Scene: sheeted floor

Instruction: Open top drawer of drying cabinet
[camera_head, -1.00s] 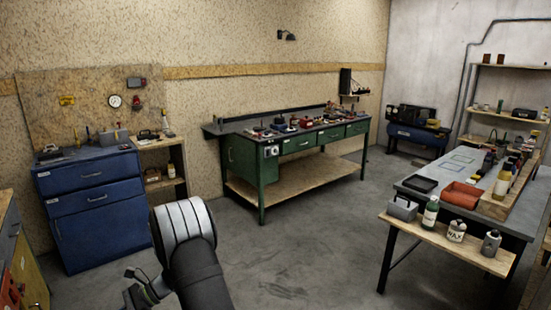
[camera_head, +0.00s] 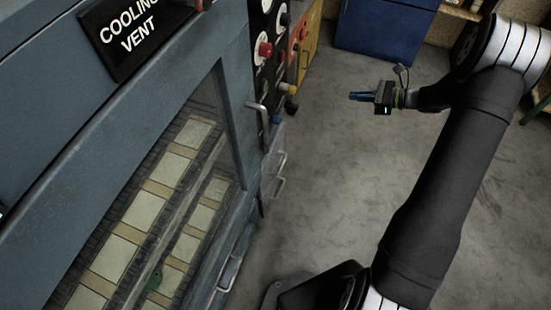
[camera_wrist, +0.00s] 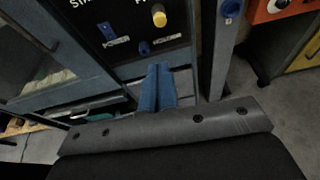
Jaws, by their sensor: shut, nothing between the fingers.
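The drying cabinet (camera_head: 90,130) is a large blue-grey unit filling the left of the head view. It has a glass window with pale panels behind it. Metal handles (camera_head: 279,182) show on its right-hand part, below a dark control panel (camera_head: 268,60). I cannot tell which handle is the top drawer's; no drawer clearly stands open. My gripper (camera_head: 357,96) is right of the cabinet, pointing left at it, shut and empty, apart from the handles. In the wrist view its blue fingers (camera_wrist: 157,76) are together below the control panel (camera_wrist: 140,30).
A yellow and red unit (camera_head: 302,45) stands beyond the cabinet, and a blue drawer chest (camera_head: 385,30) at the back. A grey upright post (camera_wrist: 220,50) is right of the fingers in the wrist view. The concrete floor around my gripper is clear.

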